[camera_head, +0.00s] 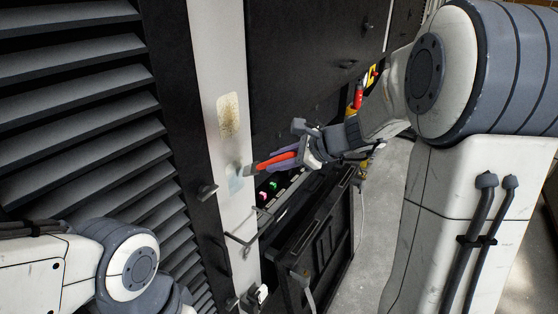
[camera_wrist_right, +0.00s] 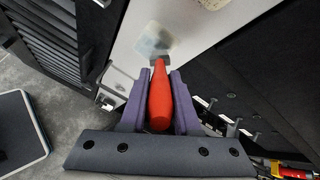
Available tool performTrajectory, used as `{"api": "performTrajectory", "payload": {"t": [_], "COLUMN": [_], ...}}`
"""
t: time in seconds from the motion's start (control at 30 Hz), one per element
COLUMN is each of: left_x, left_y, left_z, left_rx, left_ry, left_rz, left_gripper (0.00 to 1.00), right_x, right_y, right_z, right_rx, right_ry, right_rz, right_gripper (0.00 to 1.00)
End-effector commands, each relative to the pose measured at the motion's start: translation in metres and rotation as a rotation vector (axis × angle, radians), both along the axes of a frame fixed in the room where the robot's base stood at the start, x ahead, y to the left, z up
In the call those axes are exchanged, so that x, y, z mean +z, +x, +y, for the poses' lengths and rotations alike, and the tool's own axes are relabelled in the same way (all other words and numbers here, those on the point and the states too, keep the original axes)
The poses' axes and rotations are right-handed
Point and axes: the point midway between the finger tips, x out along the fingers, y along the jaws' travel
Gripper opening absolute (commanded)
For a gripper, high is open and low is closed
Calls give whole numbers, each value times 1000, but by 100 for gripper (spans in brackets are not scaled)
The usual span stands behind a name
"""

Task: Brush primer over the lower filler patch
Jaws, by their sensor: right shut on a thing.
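My right gripper (camera_head: 304,151) is shut on the red handle of a brush (camera_head: 275,161). In the right wrist view the red handle (camera_wrist_right: 160,98) sits between the two purple fingers, and its dark tip (camera_wrist_right: 159,63) points at the pale panel. The lower patch (camera_head: 235,184) is pale blue-grey, on the light vertical panel (camera_head: 205,80). The brush tip is at the upper right edge of this patch; I cannot tell whether it touches. In the right wrist view the lower patch (camera_wrist_right: 153,40) looks partly cream, partly bluish. My left arm is at lower left, its gripper out of view.
An upper tan, speckled patch (camera_head: 229,115) is above on the same panel. Black louvres (camera_head: 75,70) stand to the left. A dark open case (camera_head: 315,235) stands below my right gripper. Grey floor (camera_head: 385,210) shows at right.

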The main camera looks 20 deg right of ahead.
Motion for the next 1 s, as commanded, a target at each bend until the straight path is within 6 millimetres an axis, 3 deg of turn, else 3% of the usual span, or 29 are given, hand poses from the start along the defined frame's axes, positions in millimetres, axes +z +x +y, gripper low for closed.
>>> {"api": "performTrajectory", "payload": {"t": [0.67, 1.0], "left_x": [0, 21], "left_y": [0, 0], "left_z": [0, 0], "left_rx": [0, 0], "left_ry": [0, 0], "left_rz": [0, 0], "left_gripper": [55, 55], "right_x": [1, 27], "right_y": [10, 9], "right_z": [7, 6], "right_rx": [-1, 1], "right_ry": [0, -1], "right_rz": [-1, -1], "right_gripper": [0, 0]}}
